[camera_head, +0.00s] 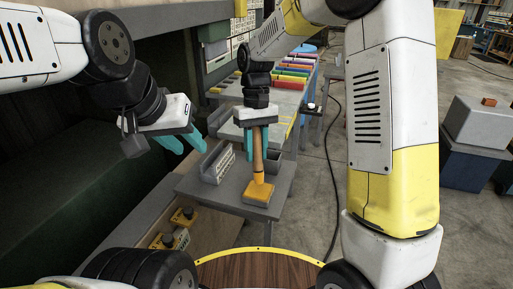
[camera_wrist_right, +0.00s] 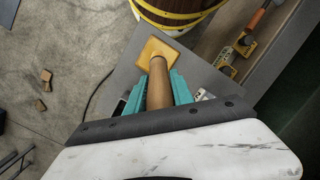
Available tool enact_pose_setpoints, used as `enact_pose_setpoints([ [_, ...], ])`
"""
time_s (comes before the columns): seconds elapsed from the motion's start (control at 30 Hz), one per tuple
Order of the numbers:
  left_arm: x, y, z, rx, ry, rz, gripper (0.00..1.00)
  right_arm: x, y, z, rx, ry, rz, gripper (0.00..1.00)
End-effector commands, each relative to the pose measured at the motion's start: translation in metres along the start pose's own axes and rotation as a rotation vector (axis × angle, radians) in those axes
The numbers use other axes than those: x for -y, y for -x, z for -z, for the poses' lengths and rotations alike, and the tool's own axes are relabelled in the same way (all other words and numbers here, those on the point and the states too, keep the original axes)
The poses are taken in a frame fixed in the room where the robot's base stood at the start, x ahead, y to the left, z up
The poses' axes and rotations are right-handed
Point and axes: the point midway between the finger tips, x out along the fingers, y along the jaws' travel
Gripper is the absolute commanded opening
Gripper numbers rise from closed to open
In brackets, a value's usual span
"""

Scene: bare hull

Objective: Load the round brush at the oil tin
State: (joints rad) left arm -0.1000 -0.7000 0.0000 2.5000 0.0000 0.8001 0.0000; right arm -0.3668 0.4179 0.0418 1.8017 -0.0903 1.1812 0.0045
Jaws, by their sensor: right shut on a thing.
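My right gripper (camera_head: 257,150) is shut on the wooden handle of the round brush (camera_head: 258,163), which stands upright below the fingers. The handle (camera_wrist_right: 159,85) also shows between the teal fingers in the right wrist view. Its lower end meets a yellow square block (camera_head: 258,192) on the grey stand top (camera_head: 225,187); I cannot tell whether it sits in the block or is fixed to it. No bristles show. My left gripper (camera_head: 184,143) is open and empty, left of the stand. I cannot make out the oil tin for certain.
A grey open bin (camera_head: 216,163) and a small dark open box (camera_head: 274,158) stand on the stand behind the brush. Yellow fittings (camera_head: 183,217) sit on a lower board. A bench with coloured bins (camera_head: 290,75) is behind. Floor at right is mostly free, with a cable.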

Motion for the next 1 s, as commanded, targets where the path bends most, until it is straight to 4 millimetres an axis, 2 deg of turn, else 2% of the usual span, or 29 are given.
enact_pose_setpoints([
  [0.5, 0.0, 0.0, 0.0, 0.0, 0.0, 0.0, 0.36, 0.004, 0.038, -0.007, -0.002, 0.001, 0.0, 0.0],
  [1.0, 0.0, 0.0, 0.0, 0.0, 0.0, 0.0, 0.36, 0.004, 0.04, -0.008, -0.001, 0.001, 0.0, 0.0],
])
